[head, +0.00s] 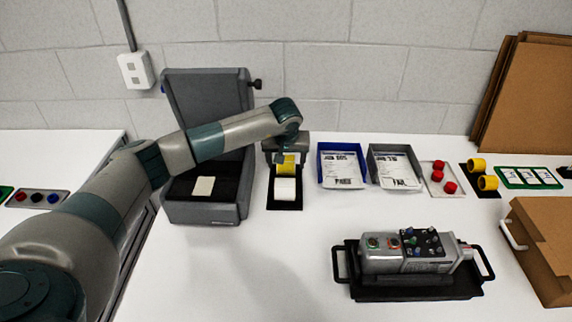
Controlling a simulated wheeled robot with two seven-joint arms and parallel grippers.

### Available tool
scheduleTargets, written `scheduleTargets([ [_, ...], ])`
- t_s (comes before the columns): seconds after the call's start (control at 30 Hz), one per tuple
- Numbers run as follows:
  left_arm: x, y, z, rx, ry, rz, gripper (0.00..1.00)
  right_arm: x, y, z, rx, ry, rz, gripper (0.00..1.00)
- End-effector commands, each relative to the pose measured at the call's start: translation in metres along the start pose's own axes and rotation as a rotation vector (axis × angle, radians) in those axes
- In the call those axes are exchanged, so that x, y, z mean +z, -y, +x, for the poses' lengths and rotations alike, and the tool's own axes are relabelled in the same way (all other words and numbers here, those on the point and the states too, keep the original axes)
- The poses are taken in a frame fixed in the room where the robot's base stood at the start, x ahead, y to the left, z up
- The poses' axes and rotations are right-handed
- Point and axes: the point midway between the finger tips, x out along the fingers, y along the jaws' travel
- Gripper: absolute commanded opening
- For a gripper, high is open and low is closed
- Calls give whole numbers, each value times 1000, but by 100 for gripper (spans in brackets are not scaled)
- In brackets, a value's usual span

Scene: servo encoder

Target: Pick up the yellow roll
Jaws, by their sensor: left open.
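A yellow roll (286,170) sits at the back of a black mat (284,207), just behind a white roll (285,190). My left arm reaches in from the left, and my left gripper (285,158) is over the yellow roll, pointing down. The gripper is open, with its fingers close to the roll's sides; I cannot tell whether they touch it. The gripper partly hides the roll's top and back. Two more yellow rolls (488,182) lie on another black mat at the right. My right gripper is not in view.
A grey open-lidded case (208,213) stands left of the mat. A blue tray (322,182) and a grey tray (374,180) with papers stand to its right. A servo unit (411,262) sits in a black tray at front right. The table's front middle is clear.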

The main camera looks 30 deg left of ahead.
Motion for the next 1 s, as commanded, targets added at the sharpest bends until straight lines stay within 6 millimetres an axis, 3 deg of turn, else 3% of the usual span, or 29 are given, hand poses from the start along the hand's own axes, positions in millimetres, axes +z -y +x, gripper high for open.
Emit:
scheduleTargets([
  [0.23, 0, 0, 0, 0, 0, 0, 65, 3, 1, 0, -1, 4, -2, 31],
  [0.4, 0, 0, 0, 0, 0, 0, 24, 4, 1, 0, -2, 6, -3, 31],
  [0.43, 0, 0, 0, 0, 0, 0, 20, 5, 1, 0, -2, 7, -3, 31],
  [0.77, -1, 0, -2, 0, -1, 0, 21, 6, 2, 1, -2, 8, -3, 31],
  [1.0, -7, 0, -15, 1, -3, -1, 21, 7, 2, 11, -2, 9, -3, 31],
])
